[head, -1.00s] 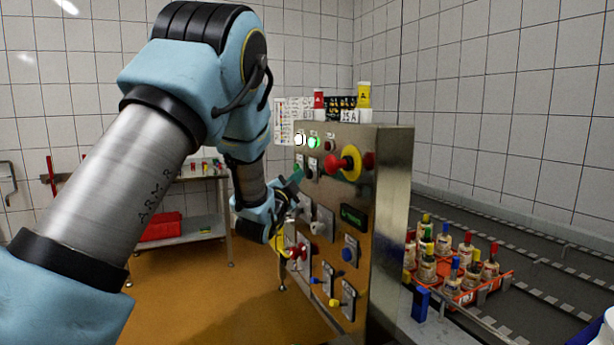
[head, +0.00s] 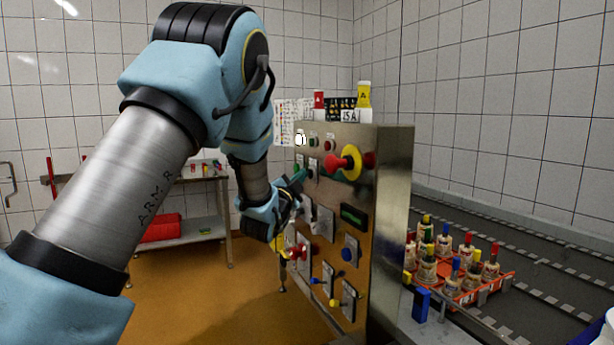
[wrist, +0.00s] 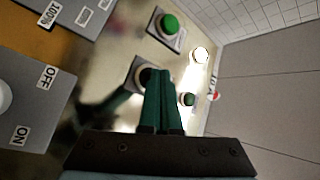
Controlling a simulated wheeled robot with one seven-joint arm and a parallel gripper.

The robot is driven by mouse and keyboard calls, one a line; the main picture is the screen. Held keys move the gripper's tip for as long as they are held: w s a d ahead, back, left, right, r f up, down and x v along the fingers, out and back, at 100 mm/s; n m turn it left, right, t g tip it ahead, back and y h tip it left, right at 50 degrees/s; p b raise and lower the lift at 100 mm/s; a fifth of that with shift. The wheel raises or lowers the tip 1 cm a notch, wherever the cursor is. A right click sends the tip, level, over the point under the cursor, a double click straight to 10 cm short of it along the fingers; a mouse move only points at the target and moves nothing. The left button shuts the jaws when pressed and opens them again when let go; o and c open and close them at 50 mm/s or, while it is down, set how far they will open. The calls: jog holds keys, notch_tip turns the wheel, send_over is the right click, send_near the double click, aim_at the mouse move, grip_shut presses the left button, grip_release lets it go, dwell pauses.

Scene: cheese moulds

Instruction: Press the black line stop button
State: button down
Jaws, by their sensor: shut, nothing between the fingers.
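The black button (wrist: 144,76) sits on a pale square plate on the steel control panel (head: 392,200). In the wrist view the tips of my gripper (wrist: 160,72) overlap the button's face and hide part of it. They appear to be against it. The two green fingers are shut together with nothing between them. In the head view my gripper (head: 303,174) reaches the panel's upper left, beside the black button (head: 313,169). Exact contact is hard to see there.
A green button (wrist: 168,24) is beside the black one. A white lamp (wrist: 200,54) is lit; a green lamp (wrist: 187,99) looks unlit. A red emergency knob on yellow (head: 349,163) sticks out to the right. Switches and other buttons fill the panel below.

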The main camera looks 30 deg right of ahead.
jog(key=shift+a+b, duration=0.6)
jog(key=shift+a, duration=0.3)
jog(key=shift+w, duration=0.1)
jog(key=shift+w+a+b, duration=0.15)
jog(key=shift+a+b, duration=0.4)
jog(key=shift+a, duration=0.7)
jog(key=shift+w+a+b, duration=0.1)
jog(key=shift+a+b, duration=0.45)
jog(key=shift+a, duration=0.65)
